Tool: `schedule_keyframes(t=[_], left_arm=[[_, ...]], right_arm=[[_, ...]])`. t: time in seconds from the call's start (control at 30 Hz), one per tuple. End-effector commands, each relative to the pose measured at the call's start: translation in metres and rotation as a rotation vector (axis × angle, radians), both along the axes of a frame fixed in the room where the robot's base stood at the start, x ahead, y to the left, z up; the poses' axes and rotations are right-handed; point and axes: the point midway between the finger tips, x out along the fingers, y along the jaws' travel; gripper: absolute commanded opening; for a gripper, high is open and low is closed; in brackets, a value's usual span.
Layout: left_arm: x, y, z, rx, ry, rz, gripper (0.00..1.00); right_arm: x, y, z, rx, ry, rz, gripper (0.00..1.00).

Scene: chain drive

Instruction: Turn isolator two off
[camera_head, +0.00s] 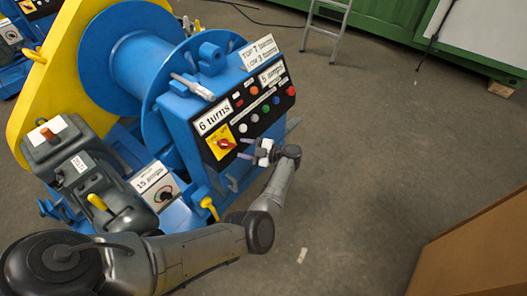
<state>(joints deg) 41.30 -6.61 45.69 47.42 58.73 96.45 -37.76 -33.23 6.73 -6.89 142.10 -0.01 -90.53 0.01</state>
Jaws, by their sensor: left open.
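A red rotary switch (223,144) on a yellow plate sits at the lower left of the black control panel, on the front of a blue machine. A second rotary switch (165,195), with a dark knob, sits on a pale plate lower left. I cannot read which is isolator two. My left gripper (248,149) is open, just right of the red switch, with its fingers pointing left at the panel. A gap to the switch seems to show, but its depth is hard to judge. My right gripper is out of view.
The panel has several coloured buttons (265,108) above the gripper. A yellow handle (208,207) juts out below. A blue drum (142,70) and yellow guard (62,42) stand behind. The floor (370,150) at right is clear up to a brown box (480,250).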

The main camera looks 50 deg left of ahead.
Motion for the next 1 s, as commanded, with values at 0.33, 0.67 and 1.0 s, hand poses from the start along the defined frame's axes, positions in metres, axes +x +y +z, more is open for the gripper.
schedule_keyframes(t=[0.33,0.67,1.0], left_arm=[[0.034,-0.049,-0.002,-0.001,0.000,-0.001,0.45],[0.044,-0.065,0.001,0.002,-0.001,0.001,0.45],[0.044,-0.066,0.001,0.001,0.000,0.001,0.45]], right_arm=[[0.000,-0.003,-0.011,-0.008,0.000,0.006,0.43],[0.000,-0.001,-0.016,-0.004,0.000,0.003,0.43],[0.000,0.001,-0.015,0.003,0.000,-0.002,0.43]])
